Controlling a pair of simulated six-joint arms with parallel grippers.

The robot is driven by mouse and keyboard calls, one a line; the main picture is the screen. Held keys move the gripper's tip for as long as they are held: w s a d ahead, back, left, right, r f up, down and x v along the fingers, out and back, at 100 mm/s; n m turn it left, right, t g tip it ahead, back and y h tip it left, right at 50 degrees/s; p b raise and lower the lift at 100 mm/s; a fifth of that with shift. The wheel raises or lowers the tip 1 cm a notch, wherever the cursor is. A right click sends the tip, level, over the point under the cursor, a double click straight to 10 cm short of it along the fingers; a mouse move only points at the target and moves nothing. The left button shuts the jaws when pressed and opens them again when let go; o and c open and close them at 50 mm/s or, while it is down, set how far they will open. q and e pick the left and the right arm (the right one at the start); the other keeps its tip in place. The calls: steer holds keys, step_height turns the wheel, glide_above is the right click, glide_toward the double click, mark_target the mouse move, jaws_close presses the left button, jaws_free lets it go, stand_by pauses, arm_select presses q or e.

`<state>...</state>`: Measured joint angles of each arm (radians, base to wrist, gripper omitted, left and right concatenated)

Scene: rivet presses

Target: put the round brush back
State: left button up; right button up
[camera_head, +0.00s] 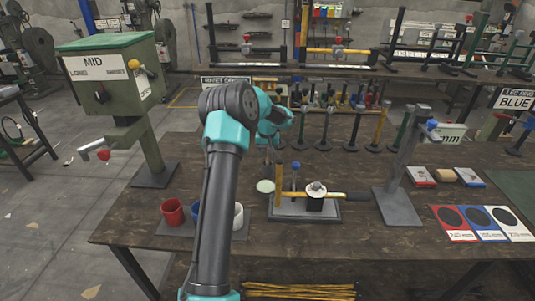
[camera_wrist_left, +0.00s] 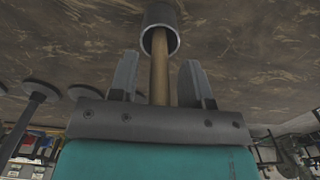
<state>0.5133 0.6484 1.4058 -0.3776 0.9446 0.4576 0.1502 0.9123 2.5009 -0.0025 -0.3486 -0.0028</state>
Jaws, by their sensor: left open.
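My left gripper (camera_head: 272,152) is above the table, behind a pale round disc (camera_head: 265,186). In the left wrist view, its two fingers (camera_wrist_left: 159,82) are apart. A brown wooden handle (camera_wrist_left: 160,68) runs between them, with gaps on both sides. The far end of the handle enters the open mouth of a grey cylinder (camera_wrist_left: 161,22). I take the handle to be the round brush's; its bristles do not show, and I cannot tell whether they are inside the cylinder. My arm hides part of the table in the head view. My right gripper is not in view.
A red cup (camera_head: 172,212) and a white cup (camera_head: 238,216) stand at the table's front left, with a blue one partly behind my arm. A press plate (camera_head: 304,211) with a yellow-and-black lever is right of my arm. Several dark stands line the back.

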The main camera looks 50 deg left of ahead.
arm_select(q)
step_height(320, 180, up, 12)
steer(key=shift+r, duration=0.15)
stand_by(0.6)
